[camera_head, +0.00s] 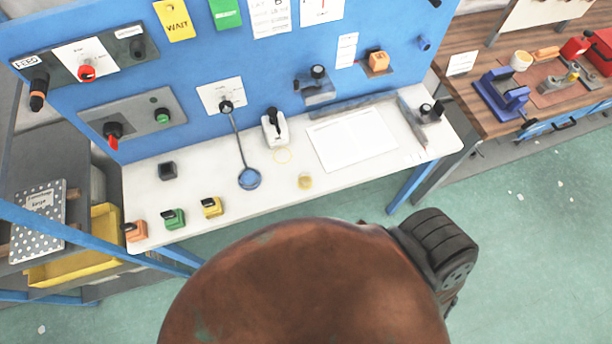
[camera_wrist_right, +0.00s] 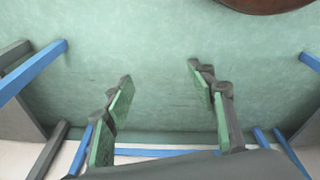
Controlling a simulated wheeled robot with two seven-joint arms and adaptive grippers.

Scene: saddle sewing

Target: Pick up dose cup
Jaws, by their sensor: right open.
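A small yellowish cup (camera_head: 305,181), which looks like the dose cup, stands near the front edge of the white tabletop (camera_head: 350,185) in the head view. No gripper touches it. My right gripper (camera_wrist_right: 160,80) shows in the right wrist view, with its two green-padded fingers apart and nothing between them. Green floor lies behind the fingers, and the cup is not seen in that view. My left gripper is in neither view.
A large brown rounded object (camera_head: 310,285) fills the front. Orange, green and yellow blocks (camera_head: 212,207) line the front left. A blue panel (camera_head: 200,65) stands behind.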

